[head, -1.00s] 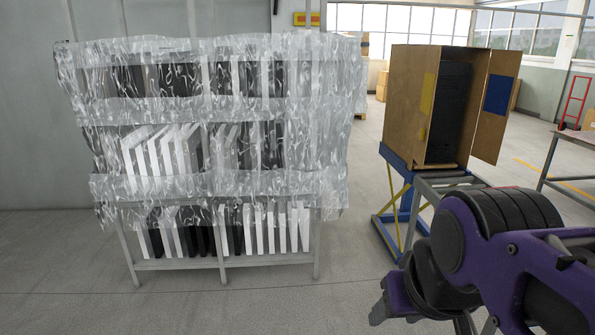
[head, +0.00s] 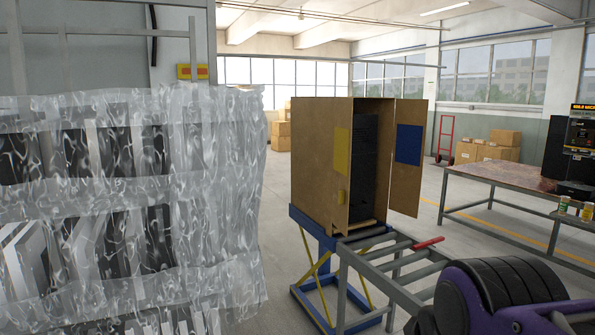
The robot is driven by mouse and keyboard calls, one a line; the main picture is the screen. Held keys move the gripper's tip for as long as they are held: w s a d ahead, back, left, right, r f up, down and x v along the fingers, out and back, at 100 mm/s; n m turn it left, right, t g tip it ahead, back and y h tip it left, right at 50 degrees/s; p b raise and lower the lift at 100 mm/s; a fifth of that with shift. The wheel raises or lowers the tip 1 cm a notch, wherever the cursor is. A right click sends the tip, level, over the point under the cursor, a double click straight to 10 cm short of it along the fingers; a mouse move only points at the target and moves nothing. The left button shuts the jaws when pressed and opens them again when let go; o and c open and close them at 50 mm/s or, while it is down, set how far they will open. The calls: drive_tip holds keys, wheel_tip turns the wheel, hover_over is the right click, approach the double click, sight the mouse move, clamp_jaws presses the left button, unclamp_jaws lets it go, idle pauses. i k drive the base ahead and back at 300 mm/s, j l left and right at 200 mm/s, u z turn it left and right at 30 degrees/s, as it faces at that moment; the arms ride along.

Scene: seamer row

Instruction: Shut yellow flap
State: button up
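A tall cardboard box (head: 312,150) stands upright with its open side facing forward and right. Its left flap, the yellow flap (head: 340,215), bears a yellow patch and a smaller yellow piece lower down. This flap stands open, swung outward. The right flap (head: 408,185), with a blue patch, also stands open. A dark ribbed object (head: 367,165) fills much of the inside. My purple and black arm shows at the bottom right, in front of the box and apart from it. My gripper's fingers are below the picture's edge.
The box stands on a blue lift stand (head: 300,215) joining a grey roller conveyor (head: 385,262) with a red handle (head: 428,243). A film-wrapped rack (head: 215,200) is close on the left. A metal table (head: 490,175) stands right. Open floor lies between rack and stand.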

sight(343, 110)
drive_tip(key=i+j+z, duration=0.2)
drive_tip(key=i+j, duration=0.15)
drive_tip(key=i, duration=0.9)
drive_tip(key=l+z, duration=0.05)
drive_tip(key=l, duration=0.05)
